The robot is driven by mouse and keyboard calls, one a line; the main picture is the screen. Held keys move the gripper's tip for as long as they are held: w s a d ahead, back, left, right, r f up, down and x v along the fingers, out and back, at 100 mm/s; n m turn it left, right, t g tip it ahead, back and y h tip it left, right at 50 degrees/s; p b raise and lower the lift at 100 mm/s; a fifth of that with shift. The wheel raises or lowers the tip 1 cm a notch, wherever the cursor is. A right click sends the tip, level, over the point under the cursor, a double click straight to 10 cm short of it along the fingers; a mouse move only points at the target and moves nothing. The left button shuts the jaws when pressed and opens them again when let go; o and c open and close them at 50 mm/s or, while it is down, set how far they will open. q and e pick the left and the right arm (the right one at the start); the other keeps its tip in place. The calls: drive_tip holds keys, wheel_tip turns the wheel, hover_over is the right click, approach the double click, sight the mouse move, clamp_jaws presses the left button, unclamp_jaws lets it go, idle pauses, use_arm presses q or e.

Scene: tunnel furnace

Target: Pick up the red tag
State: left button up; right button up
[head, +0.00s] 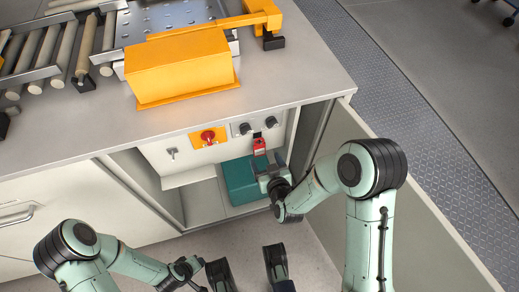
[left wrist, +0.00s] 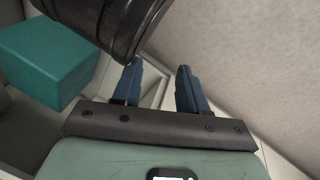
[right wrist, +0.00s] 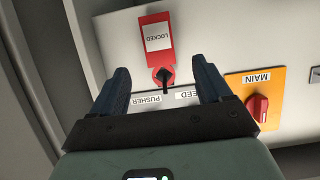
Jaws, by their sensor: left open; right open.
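The red tag (head: 259,146) hangs on the control panel below the black knobs in the head view. In the right wrist view the tag (right wrist: 146,55) has a white "LOCKED" label and a red ring end around a dark switch part, near the "PUSHER" label. My right gripper (head: 265,166) is open and empty, just in front of and below the tag. In the right wrist view its fingers stand either side of the tag's ring end, with no contact visible. My left gripper (left wrist: 159,68) is open and empty in the left wrist view, low and away from the tag.
The control panel (head: 181,153) also carries a red MAIN switch (head: 208,136) on an orange plate. A teal box (head: 240,180) is in the open cabinet below. An open cabinet door (head: 420,205) stands to the right of my right arm. An orange housing (head: 180,68) sits on the worktop.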

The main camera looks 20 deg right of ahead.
sight(260, 149)
drive_tip(key=shift+b+x, duration=0.85)
drive_tip(key=shift+x, duration=2.25)
use_arm(q)
drive_tip(key=shift+g, duration=0.7)
drive_tip(key=s+f, duration=0.3)
drive_tip(key=shift+s+a, duration=0.25)
drive_tip(key=shift+s, duration=0.1)
use_arm(e)
drive_tip(key=c, duration=1.1)
